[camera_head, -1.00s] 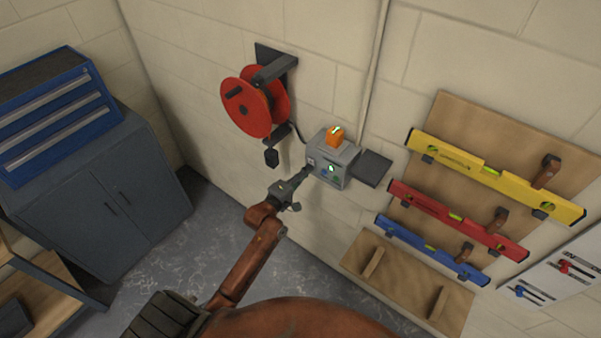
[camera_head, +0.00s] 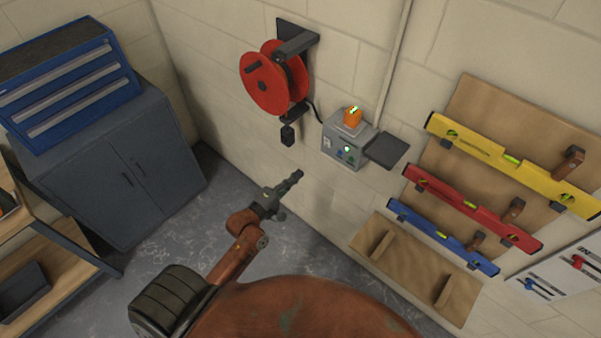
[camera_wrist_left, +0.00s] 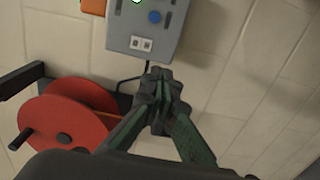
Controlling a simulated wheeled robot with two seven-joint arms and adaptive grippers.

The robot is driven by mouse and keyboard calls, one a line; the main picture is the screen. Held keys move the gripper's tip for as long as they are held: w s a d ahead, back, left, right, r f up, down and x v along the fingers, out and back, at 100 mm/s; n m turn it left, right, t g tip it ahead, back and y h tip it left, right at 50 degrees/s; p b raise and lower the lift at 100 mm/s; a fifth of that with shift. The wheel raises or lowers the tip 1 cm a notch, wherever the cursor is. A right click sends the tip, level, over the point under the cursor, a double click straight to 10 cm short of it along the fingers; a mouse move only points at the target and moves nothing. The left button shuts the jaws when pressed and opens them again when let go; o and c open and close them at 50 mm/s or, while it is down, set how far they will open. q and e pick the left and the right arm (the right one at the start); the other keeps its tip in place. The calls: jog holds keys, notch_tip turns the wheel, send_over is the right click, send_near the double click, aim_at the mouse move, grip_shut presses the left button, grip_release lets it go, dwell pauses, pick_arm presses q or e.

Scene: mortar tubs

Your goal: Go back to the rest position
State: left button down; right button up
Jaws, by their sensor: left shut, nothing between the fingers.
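My left gripper (camera_head: 295,177) is shut and empty. In the head view it is in the air below and left of the grey control box (camera_head: 344,147) on the wall, apart from it. In the left wrist view the closed fingers (camera_wrist_left: 160,82) point toward the wall, with the control box (camera_wrist_left: 148,25) beyond them. The box has a lit green button, a blue button and a socket panel, and an orange device (camera_head: 353,116) sits on its top. My right gripper is in neither view.
A red cable reel (camera_head: 270,85) hangs on the wall left of the box. A small dark shelf (camera_head: 386,150) is at its right. Yellow, red and blue levels (camera_head: 470,210) hang further right. A grey cabinet (camera_head: 125,175) stands at left. The floor between is clear.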

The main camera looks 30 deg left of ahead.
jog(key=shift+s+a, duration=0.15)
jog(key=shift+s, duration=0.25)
